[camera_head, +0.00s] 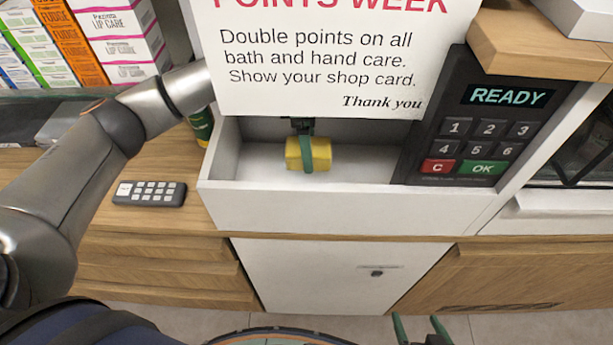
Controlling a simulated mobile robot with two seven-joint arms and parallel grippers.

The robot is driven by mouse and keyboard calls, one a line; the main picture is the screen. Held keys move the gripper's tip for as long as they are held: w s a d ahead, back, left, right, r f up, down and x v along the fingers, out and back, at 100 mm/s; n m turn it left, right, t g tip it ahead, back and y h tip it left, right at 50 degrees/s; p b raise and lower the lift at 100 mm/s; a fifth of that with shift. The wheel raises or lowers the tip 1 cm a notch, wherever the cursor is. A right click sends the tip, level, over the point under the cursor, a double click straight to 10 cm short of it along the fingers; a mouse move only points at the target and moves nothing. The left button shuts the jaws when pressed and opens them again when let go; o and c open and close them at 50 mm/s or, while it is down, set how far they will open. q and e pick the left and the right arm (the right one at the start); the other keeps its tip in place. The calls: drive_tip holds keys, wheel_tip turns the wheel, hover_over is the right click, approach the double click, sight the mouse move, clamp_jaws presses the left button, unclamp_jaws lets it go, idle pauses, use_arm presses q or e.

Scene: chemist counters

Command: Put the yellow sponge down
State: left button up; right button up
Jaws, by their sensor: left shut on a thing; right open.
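The yellow sponge (320,154) is a small block inside a white open compartment (322,208) under the sign. My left gripper (305,155) comes down from behind the sign and is shut on the sponge, with a green finger across its front. The sign hides most of the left gripper and wrist. The sponge is at or just above the compartment's floor; I cannot tell whether it touches. My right gripper (420,330) is open and empty at the bottom edge, low in front of the counter.
A white sign (320,60) hangs over the compartment. A keypad (475,125) reading READY stands at its right end. A dark remote (150,192) lies on the wooden counter at left. Boxes (130,40) stand at the upper left. The compartment floor beside the sponge is clear.

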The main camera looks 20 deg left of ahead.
use_arm(q)
wheel_tip(320, 180, down, 8)
drive_tip(key=shift+r+p, duration=0.25)
drive_tip(key=shift+p, duration=0.3)
drive_tip(key=shift+f, duration=0.3)
drive_tip(key=o, duration=1.4)
drive_tip(key=shift+r, duration=0.1)
drive_tip(key=shift+r, duration=0.2)
drive_tip(key=r, duration=0.4)
drive_tip(key=a+r+b, duration=0.1)
drive_tip(key=r, duration=0.2)
drive_tip(key=w+r, duration=0.1)
drive_tip(key=r, duration=0.3)
drive_tip(key=shift+a+r+b, duration=0.2)
drive_tip(key=shift+r+b, duration=0.15)
